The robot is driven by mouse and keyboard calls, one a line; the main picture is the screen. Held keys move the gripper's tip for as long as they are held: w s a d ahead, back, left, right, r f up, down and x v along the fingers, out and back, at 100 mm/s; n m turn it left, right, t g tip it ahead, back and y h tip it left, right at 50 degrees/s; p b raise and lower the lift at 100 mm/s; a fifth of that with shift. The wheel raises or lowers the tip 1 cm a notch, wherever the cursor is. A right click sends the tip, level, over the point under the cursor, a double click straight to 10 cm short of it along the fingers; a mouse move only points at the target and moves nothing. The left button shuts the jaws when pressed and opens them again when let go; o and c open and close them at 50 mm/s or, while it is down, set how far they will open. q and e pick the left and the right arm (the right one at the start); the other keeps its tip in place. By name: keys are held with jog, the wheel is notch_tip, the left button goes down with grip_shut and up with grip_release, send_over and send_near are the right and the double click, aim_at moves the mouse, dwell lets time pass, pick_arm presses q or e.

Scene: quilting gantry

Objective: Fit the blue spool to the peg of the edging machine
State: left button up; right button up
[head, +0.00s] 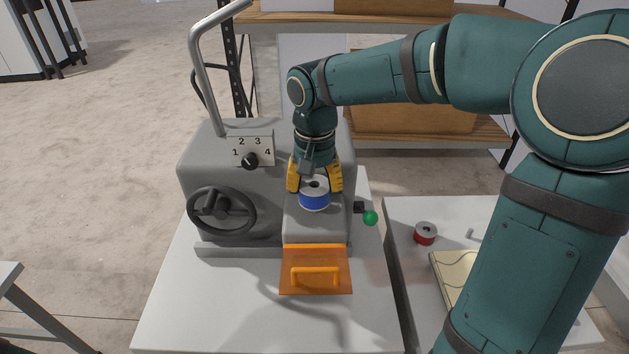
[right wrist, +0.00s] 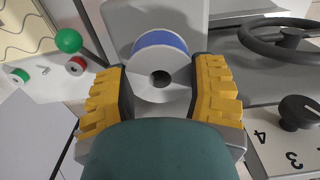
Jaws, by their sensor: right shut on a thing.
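The blue spool (head: 314,202) has pale flanges and sits between the yellow fingers of my right gripper (head: 315,188), which is shut on it. In the right wrist view the blue spool (right wrist: 160,44) shows its pale flange and dark centre hole. The spool is at the front housing of the grey edging machine (head: 270,184), above the orange flap. The peg is hidden, and I cannot tell whether the spool is around it or only in front of it. My left gripper is not in view.
The orange flap (head: 316,272) with a handle hangs open below the housing. A handwheel (head: 221,211), a numbered dial (head: 250,161) and a green ball knob (head: 370,218) are on the machine. A red spool (head: 425,233) stands on the table to the right.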

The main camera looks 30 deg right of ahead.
aim_at(315, 195)
jog(key=shift+f+b, duration=1.05)
jog(key=shift+f, duration=0.5)
jog(key=o, duration=1.3)
jog(key=shift+r, duration=0.1)
notch_tip(315, 195, up, 12)
